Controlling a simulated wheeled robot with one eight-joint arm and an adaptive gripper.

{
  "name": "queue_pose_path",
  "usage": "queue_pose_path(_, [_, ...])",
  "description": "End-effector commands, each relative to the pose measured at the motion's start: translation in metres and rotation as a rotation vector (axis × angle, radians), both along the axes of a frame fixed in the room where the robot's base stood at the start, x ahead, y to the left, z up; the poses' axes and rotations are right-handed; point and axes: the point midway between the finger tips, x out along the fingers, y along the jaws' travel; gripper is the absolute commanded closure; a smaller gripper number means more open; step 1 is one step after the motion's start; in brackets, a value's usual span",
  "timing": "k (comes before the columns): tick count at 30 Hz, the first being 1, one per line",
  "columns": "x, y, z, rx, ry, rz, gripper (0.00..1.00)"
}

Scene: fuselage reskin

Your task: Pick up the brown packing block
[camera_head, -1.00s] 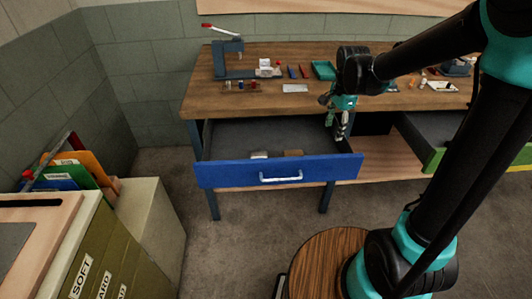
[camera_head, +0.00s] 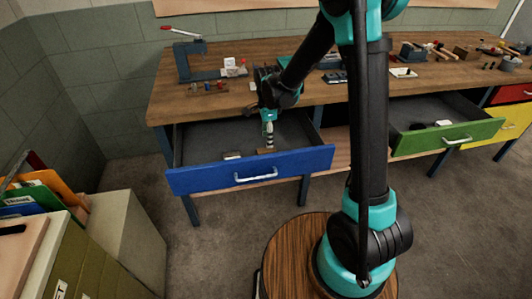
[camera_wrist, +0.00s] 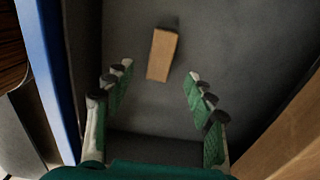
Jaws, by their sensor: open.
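The brown packing block (camera_head: 264,151) lies in the open blue drawer (camera_head: 205,178), close behind its front panel. In the wrist view the block (camera_wrist: 162,54) is a plain tan oblong on the dark drawer floor, slightly tilted, ahead of and between the fingertips. My gripper (camera_head: 269,140) is inside the drawer area, pointing down just above the block. In the wrist view my gripper (camera_wrist: 160,72) has its green fingers spread wide with nothing between them. I see no contact with the block.
A small white item (camera_head: 232,156) lies in the drawer left of the block. The drawer's blue front wall (camera_wrist: 47,75) is close by my gripper. The workbench top (camera_head: 180,100) holds tools above. An open green drawer (camera_head: 450,138) stands to the right.

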Motion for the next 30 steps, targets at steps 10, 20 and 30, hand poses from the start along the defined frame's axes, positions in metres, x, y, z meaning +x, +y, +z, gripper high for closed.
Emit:
queue_pose_path(10, [0.001,0.000,-0.027,0.000,0.000,0.000,0.45])
queue_pose_path(20, [0.001,0.000,-0.062,0.000,0.000,0.000,0.45])
queue_pose_path(30, [0.001,0.000,-0.063,0.000,0.000,0.000,0.55])
